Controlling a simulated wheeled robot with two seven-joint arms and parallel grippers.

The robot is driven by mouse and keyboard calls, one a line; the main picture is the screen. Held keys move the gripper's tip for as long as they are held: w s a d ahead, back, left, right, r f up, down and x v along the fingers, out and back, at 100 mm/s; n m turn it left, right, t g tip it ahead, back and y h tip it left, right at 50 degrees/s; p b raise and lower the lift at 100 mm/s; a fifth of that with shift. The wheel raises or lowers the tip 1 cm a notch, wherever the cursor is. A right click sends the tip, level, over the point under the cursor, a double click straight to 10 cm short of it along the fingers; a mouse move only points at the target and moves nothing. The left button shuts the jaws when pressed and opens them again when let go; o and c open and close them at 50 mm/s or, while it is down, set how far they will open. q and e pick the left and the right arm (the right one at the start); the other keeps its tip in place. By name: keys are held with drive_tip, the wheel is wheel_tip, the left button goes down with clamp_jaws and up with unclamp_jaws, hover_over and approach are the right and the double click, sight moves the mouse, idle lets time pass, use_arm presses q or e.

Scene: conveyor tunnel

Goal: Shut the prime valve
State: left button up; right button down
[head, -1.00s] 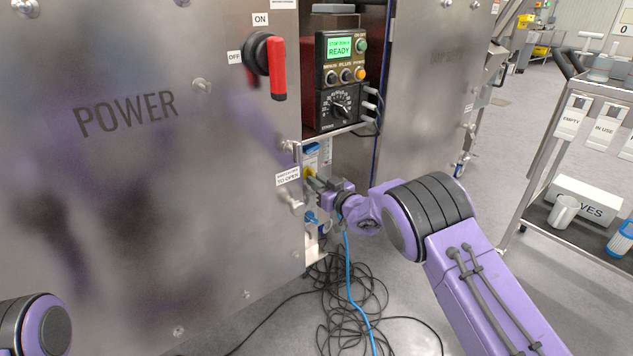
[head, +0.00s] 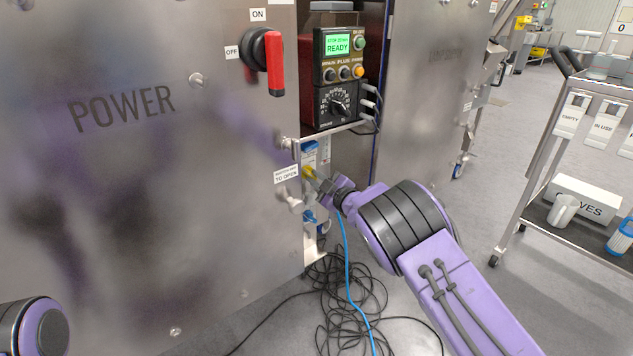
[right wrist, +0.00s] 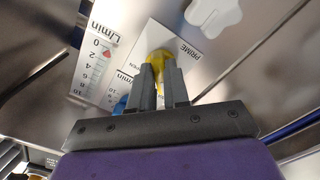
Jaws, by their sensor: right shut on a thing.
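The prime valve has a yellow handle (right wrist: 162,62), which sits in front of a white plate marked PRIME (right wrist: 188,42) in the right wrist view. My right gripper (right wrist: 164,75) is shut on this yellow handle, and its fingers hide part of it. In the head view the yellow handle (head: 308,172) shows small in the gap beside the POWER panel, with my right gripper (head: 316,178) at it. The lettering next to the handle is partly covered. My left gripper is out of view; only part of my left arm shows at the lower left.
A flow scale (right wrist: 100,60) stands beside the valve. Blue knobs (head: 309,217) sit above and below it. The POWER panel (head: 140,200) and a red switch handle (head: 276,65) are left. A controller (head: 338,60) is above. Cables (head: 345,300) lie below; a cart (head: 535,170) stands right.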

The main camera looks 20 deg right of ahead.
drive_tip(key=shift+f, duration=0.1)
idle(0.3)
drive_tip(key=c, duration=1.1)
unclamp_jaws()
drive_tip(key=p+v, duration=0.2)
drive_tip(key=v, duration=0.8)
drive_tip(key=shift+s+p, duration=0.3)
drive_tip(key=shift+d, duration=0.1)
